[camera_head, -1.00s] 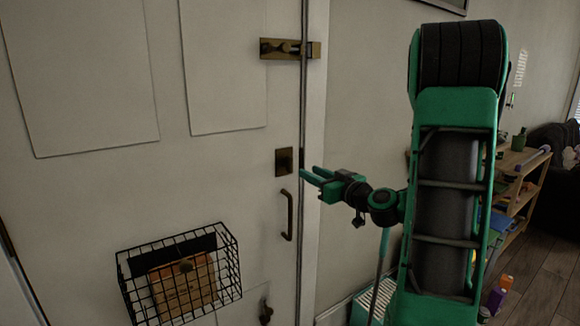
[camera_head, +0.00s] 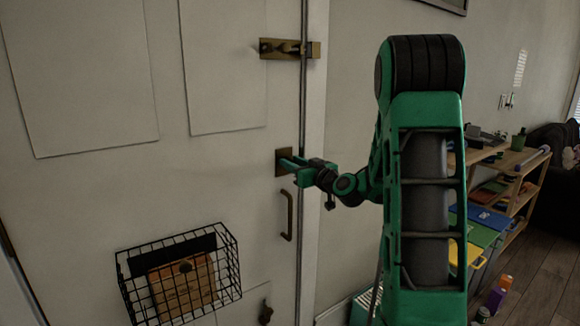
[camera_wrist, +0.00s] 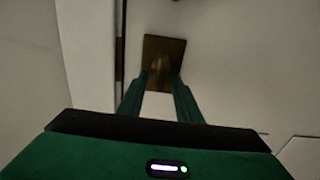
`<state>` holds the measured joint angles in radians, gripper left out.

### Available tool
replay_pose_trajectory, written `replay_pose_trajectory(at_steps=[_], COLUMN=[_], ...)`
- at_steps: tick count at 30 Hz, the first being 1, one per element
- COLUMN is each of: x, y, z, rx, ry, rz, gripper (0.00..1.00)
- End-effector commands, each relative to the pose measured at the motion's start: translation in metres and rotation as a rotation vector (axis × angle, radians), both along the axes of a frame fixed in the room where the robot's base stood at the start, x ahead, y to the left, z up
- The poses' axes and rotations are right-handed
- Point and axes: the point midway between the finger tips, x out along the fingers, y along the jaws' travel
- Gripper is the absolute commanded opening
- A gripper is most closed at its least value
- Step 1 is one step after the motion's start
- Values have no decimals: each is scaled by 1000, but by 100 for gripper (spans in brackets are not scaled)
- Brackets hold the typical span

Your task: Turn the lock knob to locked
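The lock is a square brass plate (camera_head: 281,155) on the white door, above the door's pull handle. In the wrist view, the plate (camera_wrist: 176,49) carries a small upright knob (camera_wrist: 159,66). My gripper (camera_head: 287,163) is at the plate in the head view and covers part of it, hiding the knob there. In the wrist view, the two green fingers of my gripper (camera_wrist: 160,78) are apart, with the knob lined up between their tips. I see a gap between the fingers and cannot tell whether either touches the knob.
A brass latch (camera_head: 285,48) is above the lock, and a pull handle (camera_head: 287,215) is just below it. A black wire basket (camera_head: 228,262) hangs on the door at lower left. Wooden shelves (camera_head: 520,172) stand at the right, clear of my gripper.

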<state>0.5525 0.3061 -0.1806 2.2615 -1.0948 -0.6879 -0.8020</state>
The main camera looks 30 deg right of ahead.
Motion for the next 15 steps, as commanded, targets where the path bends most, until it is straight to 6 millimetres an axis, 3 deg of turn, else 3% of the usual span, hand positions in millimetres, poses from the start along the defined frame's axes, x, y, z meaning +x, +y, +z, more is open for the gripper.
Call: replay_pose_trajectory(at_steps=[5,9,15], x=[0,0,0], y=[0,0,1], z=[0,0,0], rx=[0,0,3], ry=[0,0,0], rz=[0,0,1], gripper=[29,0,0])
